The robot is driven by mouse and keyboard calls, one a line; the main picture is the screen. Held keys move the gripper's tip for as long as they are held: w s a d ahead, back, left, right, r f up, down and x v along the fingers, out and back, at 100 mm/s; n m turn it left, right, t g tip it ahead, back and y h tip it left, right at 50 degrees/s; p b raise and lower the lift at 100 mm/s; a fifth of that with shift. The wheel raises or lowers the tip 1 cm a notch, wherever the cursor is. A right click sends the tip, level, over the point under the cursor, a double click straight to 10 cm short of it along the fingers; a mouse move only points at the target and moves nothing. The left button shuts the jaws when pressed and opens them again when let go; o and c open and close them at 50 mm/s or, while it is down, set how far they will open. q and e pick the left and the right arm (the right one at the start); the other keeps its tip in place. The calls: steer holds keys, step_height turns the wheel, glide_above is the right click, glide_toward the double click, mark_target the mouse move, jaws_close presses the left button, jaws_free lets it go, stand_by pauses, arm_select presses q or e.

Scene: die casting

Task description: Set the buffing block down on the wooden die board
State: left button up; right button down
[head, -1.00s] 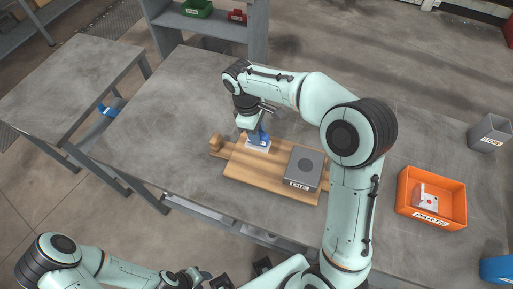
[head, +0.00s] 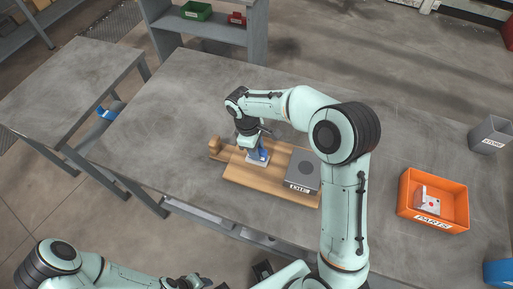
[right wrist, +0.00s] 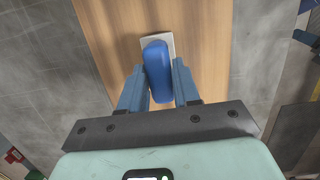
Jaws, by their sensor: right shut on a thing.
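The buffing block has a blue handle and a pale flat pad (head: 257,161). It is upright over the left-middle part of the wooden die board (head: 248,178). The pad is at or just above the wood; I cannot tell whether it touches. My right gripper (head: 258,150) is shut on the blue handle from above. In the right wrist view the handle (right wrist: 157,68) sits between the two fingers, with the pale pad below it against the wood (right wrist: 115,35). My left gripper (head: 190,283) is at the bottom edge, away from the board, and its jaws are unclear.
A grey die block (head: 304,170) labelled DIE sits on the board's right part. A wooden knob (head: 214,147) stands at the board's left end. An orange parts bin (head: 433,201) and a grey box (head: 490,134) stand to the right. The table (head: 170,115) left of the board is clear.

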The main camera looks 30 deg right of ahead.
steer(key=c, duration=0.8)
jaws_free()
arm_select(q)
steer(key=shift+w+r+p, duration=0.4)
steer(key=shift+r+p, duration=0.1)
steer(key=shift+r, duration=0.1)
steer(key=shift+w+r+p, duration=0.4)
steer(key=shift+r+p, duration=0.05)
steer(key=shift+r, duration=0.15)
arm_select(e)
steer(key=v, duration=1.2)
steer(key=shift+s+r, duration=0.1)
